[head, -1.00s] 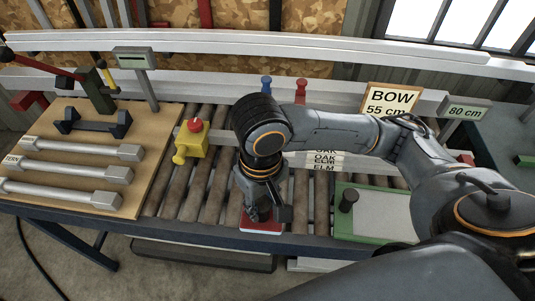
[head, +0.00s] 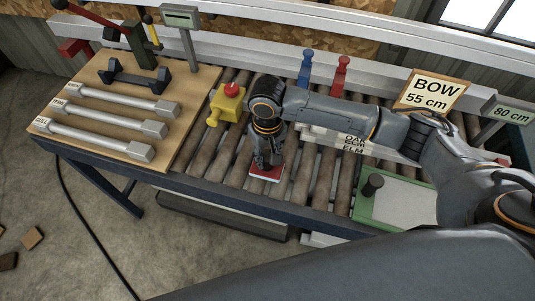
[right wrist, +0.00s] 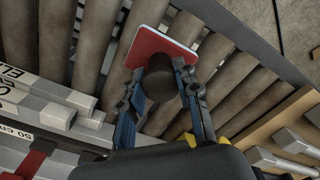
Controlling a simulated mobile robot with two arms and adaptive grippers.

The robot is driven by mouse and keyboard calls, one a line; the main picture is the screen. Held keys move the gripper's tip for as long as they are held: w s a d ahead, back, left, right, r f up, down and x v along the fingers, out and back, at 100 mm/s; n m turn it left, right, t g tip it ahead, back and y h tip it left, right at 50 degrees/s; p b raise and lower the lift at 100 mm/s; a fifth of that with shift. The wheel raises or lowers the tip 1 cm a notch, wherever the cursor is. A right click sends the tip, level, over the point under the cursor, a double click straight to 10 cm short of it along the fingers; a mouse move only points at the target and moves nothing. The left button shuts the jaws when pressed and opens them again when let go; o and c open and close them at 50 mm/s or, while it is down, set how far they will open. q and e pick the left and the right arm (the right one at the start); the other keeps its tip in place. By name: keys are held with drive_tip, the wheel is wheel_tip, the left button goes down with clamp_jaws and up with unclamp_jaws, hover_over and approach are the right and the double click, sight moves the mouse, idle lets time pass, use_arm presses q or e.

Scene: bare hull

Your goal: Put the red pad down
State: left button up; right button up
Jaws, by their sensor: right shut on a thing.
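The red pad (head: 266,173) is a small flat red block with a pale edge, low over the rollers near the front rail. In the right wrist view, the pad (right wrist: 152,47) has a dark round knob (right wrist: 158,84) on top. My right gripper (head: 265,160) points down from above, and its fingers are shut on that knob. I cannot tell whether the pad's underside touches the rollers. My left gripper is not in view.
The roller table (head: 215,158) has bare rollers on both sides of the pad. A yellow box with a red button (head: 227,104) stands to its left. A wooden board (head: 188,140) with several grey bars is farther left. A green plate (head: 365,207) lies to the right.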

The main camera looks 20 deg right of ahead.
drive_tip(key=shift+s+f, duration=0.1)
drive_tip(key=shift+f, duration=0.05)
drive_tip(key=o, duration=1)
drive_tip(key=shift+f, duration=0.15)
wheel_tip(320, 180, up, 12)
drive_tip(key=shift+r+b, duration=0.15)
drive_tip(key=shift+b, duration=0.7)
